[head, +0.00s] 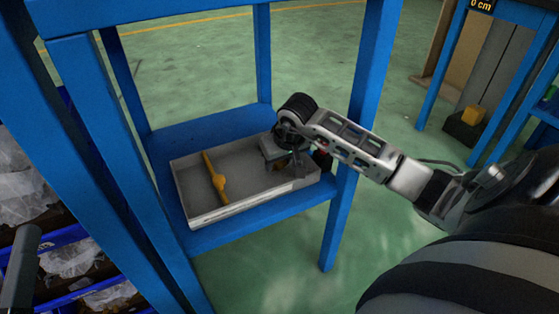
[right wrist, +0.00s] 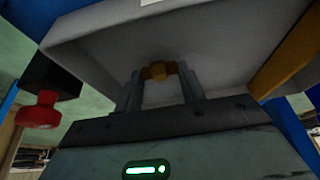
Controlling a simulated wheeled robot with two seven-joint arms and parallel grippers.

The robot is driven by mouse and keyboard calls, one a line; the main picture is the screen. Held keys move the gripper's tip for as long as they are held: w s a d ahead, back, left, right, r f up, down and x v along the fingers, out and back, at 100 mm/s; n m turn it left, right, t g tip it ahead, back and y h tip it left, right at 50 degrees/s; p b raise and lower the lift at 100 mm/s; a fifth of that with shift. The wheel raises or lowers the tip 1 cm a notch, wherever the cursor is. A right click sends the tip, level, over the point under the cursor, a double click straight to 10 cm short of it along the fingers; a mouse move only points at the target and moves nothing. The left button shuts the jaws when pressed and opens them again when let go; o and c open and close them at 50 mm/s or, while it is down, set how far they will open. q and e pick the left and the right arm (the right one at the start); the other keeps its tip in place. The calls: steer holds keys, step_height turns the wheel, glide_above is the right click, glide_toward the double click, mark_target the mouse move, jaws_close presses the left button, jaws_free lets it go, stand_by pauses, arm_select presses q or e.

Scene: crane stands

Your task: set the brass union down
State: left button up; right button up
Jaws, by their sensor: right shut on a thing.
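The brass union (right wrist: 158,71) is a small brass-coloured fitting between the fingertips of my right gripper (right wrist: 160,76). The jaws are shut on it. In the head view my right gripper (head: 277,160) reaches down into the right end of a grey tray (head: 195,205). The gripper mostly hides the union there. The tray's grey floor (right wrist: 205,40) lies just beyond the union in the right wrist view. I cannot tell whether the union touches it. My left gripper is not identifiable in these views.
A long yellow piece (head: 216,180) lies in the tray's left half, also seen in the wrist view (right wrist: 285,62). Bare tray floor lies between it and my gripper. Blue posts (head: 345,215) frame the shelf. A red knob (right wrist: 38,112) on a black block is outside the tray.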

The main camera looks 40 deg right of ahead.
steer(key=shift+f, duration=0.1)
steer(key=o, duration=1)
arm_select(q)
steer(key=shift+r+m, duration=0.25)
steer(key=shift+m, duration=0.05)
steer(key=shift+r, duration=0.1)
arm_select(e)
steer(key=shift+r, duration=0.45)
arm_select(q)
step_height(320, 180, down, 7)
steer(key=s+n+g+y+p, duration=0.2)
steer(key=n+g+p, duration=0.2)
steer(key=shift+s+d+n, duration=0.2)
steer(key=shift+d+n, duration=0.2)
arm_select(e)
steer(key=v, duration=1.1)
steer(key=shift+s+a+r, duration=0.1)
steer(key=shift+s+r, duration=0.05)
steer(key=shift+s, duration=0.15)
